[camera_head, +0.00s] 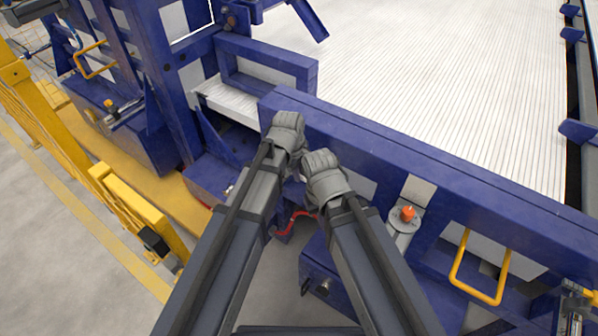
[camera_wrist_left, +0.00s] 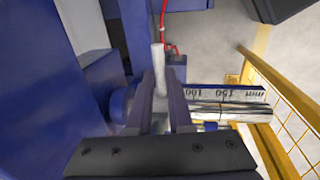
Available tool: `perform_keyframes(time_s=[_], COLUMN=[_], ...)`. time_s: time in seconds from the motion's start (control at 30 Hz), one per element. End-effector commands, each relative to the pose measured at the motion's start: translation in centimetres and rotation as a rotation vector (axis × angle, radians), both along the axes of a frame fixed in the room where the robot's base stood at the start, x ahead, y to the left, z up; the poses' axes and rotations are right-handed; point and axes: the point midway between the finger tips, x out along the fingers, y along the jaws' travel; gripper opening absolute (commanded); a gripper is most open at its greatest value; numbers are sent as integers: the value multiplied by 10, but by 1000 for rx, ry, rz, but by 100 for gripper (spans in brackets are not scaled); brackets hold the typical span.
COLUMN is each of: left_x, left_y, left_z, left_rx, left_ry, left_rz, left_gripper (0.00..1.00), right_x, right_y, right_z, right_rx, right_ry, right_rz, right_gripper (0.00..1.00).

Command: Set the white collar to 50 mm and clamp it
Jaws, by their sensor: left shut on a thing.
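My left gripper (camera_head: 287,135) is over the near side of the blue frame; its fingertips are not clear in the head view. In the left wrist view my left gripper (camera_wrist_left: 162,78) is shut on a slim pale post-like piece (camera_wrist_left: 158,60). I cannot tell if this piece belongs to the white collar. The collar's setting cannot be read. My right gripper (camera_head: 323,178) is close beside the left one, its fingertips hidden.
The long blue beam (camera_head: 430,165) borders a wide ribbed white bed (camera_head: 450,80). An orange-topped fitting (camera_head: 407,214) and a yellow handle (camera_head: 480,268) are right of my arms. Yellow railing (camera_head: 140,215) stands left. A red cable (camera_wrist_left: 165,25) hangs close beyond the left fingers.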

Motion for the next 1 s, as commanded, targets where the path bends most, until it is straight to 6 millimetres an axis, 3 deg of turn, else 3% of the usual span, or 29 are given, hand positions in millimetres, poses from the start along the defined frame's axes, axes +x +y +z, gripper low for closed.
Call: perform_keyframes(time_s=[0.53, 0.57, 0.8, 1.0], left_x=[5, 5, 5, 5], left_y=[-3, -3, -3, -3], left_z=[0, 0, 0, 0], left_rx=[0, 0, 0, 0], left_ry=[0, 0, 0, 0], left_rz=[0, 0, 0, 0], left_gripper=[0, 20, 47, 48], right_x=[0, 0, 0, 0], right_y=[0, 0, 0, 0], right_z=[0, 0, 0, 0], right_rx=[0, 0, 0, 0], right_ry=[0, 0, 0, 0], right_rz=[0, 0, 0, 0], right_gripper=[0, 0, 0, 0])
